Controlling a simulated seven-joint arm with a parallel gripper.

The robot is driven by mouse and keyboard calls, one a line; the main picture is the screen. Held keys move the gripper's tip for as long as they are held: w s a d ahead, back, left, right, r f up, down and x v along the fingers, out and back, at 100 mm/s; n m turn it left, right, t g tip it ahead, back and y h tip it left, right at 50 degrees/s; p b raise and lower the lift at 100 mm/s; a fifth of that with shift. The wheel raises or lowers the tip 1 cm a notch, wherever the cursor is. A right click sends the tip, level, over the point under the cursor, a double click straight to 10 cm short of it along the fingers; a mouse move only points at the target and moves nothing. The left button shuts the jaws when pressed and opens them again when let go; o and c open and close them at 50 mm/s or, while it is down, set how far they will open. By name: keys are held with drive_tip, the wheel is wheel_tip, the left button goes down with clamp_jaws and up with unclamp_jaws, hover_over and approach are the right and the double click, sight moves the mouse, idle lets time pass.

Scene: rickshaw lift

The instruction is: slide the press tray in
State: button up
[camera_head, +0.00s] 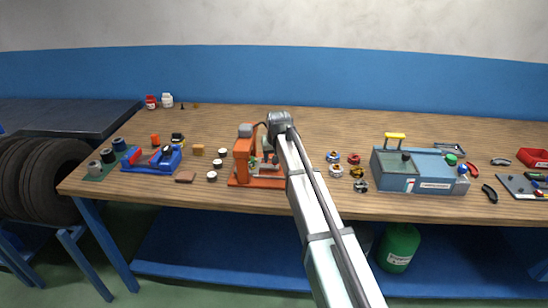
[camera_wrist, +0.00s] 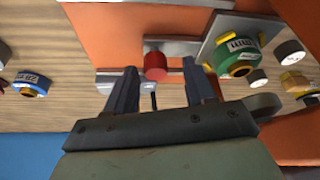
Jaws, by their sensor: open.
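The orange press (camera_head: 243,158) stands on the table left of centre, with my arm reaching down along its right side. In the wrist view the press tray (camera_wrist: 211,48) is a grey metal plate bearing a green-and-gold ring part (camera_wrist: 236,57). A red knob (camera_wrist: 156,66) sits beside the tray, by a grey bar that seems to join it. My gripper (camera_wrist: 159,72) is open, with one finger on each side of the knob; I cannot tell whether either touches it. In the head view my arm hides the gripper and much of the tray.
Several coloured ring parts (camera_head: 353,159) lie right of my arm, near a grey-blue tester box (camera_head: 425,181). Left of the press are several white-topped discs (camera_head: 212,176) and a blue vise (camera_head: 157,160). Bare wood lies behind the press.

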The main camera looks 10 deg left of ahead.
drive_tip(key=v, duration=1.3)
drive_tip(key=shift+s+r, duration=0.15)
drive_tip(key=shift+r, duration=0.05)
